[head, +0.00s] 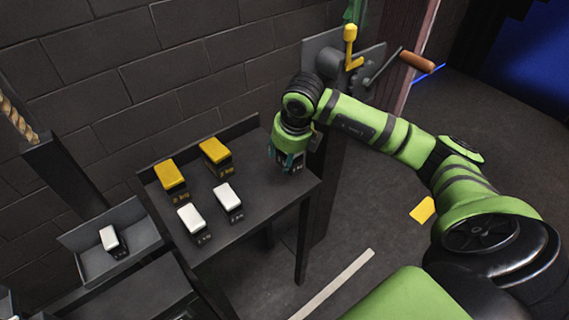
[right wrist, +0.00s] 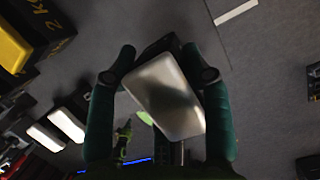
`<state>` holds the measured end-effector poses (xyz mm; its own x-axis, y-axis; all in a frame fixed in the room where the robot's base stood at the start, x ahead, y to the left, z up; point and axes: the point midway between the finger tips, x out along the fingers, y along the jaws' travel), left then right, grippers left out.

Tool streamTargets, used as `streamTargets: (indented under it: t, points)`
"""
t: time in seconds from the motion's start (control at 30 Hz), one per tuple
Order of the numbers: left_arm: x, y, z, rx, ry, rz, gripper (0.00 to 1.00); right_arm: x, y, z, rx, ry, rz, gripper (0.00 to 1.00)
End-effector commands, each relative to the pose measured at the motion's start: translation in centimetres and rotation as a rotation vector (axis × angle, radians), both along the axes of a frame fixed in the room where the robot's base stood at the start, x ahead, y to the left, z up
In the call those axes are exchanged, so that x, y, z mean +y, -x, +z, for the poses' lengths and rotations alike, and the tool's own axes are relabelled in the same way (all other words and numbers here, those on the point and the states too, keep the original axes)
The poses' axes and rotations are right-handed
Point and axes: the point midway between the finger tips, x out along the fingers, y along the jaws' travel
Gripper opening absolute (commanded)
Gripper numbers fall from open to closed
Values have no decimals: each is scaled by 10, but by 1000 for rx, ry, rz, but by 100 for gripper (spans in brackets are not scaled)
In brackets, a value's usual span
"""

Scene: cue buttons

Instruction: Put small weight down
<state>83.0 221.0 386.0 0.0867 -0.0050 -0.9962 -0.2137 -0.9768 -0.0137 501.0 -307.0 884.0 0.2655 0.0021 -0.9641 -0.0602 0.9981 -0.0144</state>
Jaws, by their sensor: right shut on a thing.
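My right gripper (head: 290,160) is over the right end of the dark table (head: 262,208). In the right wrist view, its green fingers (right wrist: 160,52) are shut on a small weight with a pale silver top (right wrist: 165,98). In the head view the fingers mostly hide this weight, and I cannot tell whether it touches the tabletop. Two white-topped weights (head: 192,219) (head: 228,198) stand at the table's front, left of the gripper. Two larger yellow-topped weights (head: 170,175) (head: 215,152) stand behind them. My left gripper is not in view.
Another white-topped weight (head: 109,238) sits in a grey tray (head: 143,235) at the left. A crank with a brown handle (head: 417,61) is mounted behind my right arm. A yellow piece (head: 423,210) lies on the floor. The table's front right has bare space.

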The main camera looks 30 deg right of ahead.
Motion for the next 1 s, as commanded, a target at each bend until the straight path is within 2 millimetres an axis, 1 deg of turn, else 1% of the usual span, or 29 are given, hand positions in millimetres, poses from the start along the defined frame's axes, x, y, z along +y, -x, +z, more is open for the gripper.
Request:
streamTargets:
  t: [0.07,0.3,0.37,0.77,0.8,0.83,0.87,1.0]
  points:
    - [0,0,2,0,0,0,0,0,-2,-1,-6,-3,0,0]
    - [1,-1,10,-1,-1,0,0,0,-1,-31,-3,-1,0,0]
    - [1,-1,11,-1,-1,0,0,0,-2,-35,-5,-2,1,0]
    - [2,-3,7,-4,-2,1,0,0,-2,-41,-7,-1,0,0]
    - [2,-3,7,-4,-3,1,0,0,0,-44,0,-1,1,54]
    - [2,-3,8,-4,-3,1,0,0,-1,-43,0,-1,1,66]
    - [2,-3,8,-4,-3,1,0,0,0,-43,0,-1,1,74]
    - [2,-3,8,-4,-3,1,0,0,0,-43,0,-1,1,74]
